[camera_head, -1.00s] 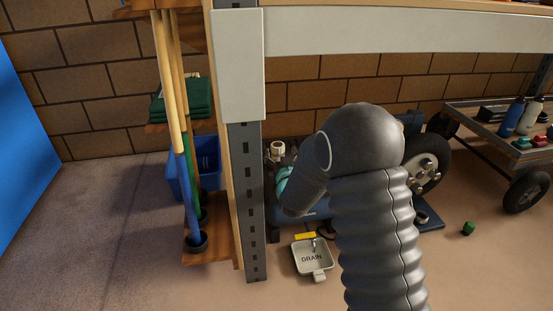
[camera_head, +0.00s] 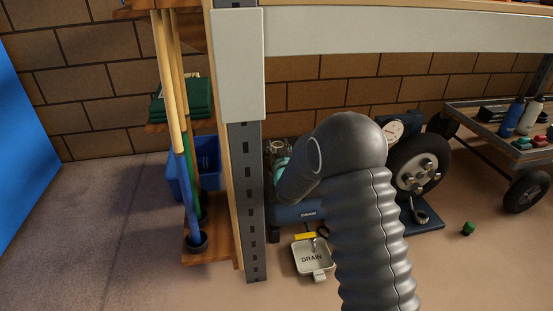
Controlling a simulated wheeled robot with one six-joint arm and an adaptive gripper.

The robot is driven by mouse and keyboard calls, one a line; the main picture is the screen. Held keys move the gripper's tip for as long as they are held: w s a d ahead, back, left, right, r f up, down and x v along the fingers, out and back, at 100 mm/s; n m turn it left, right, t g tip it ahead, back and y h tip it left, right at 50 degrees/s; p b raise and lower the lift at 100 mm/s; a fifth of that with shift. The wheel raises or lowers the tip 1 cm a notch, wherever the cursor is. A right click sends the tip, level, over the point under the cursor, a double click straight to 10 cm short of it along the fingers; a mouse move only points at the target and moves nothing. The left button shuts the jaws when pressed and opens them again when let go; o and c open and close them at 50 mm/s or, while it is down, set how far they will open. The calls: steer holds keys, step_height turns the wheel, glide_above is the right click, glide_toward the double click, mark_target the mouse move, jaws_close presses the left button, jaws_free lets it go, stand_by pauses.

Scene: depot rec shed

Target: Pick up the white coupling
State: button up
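The white coupling (camera_head: 278,146) shows as a small pale piece at the upper left of my arm, near the post. It is partly covered by dark parts. My gripper (camera_head: 279,157) is seen only in small part beside it, beyond my grey arm, which hides most of it. I cannot tell whether the fingers touch the coupling or are open or shut.
A grey slotted post (camera_head: 246,190) stands close left of my arm. A blue machine with a black wheel (camera_head: 421,165) and a gauge (camera_head: 393,131) is behind it. A white drain tray (camera_head: 311,259) lies on the floor. A cart (camera_head: 515,148) stands at right.

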jaws_close()
steer(key=shift+r, duration=0.1)
steer(key=shift+r, duration=0.5)
steer(key=r, duration=0.3)
steer(key=shift+w+d+r, duration=0.2)
steer(key=shift+d+r, duration=0.1)
steer(key=shift+d, duration=0.1)
steer(key=w+d+r+p, duration=0.1)
steer(key=w+d+r, duration=0.3)
steer(key=d, duration=0.6)
step_height(320, 180, up, 2)
steer(key=shift+r, duration=0.1)
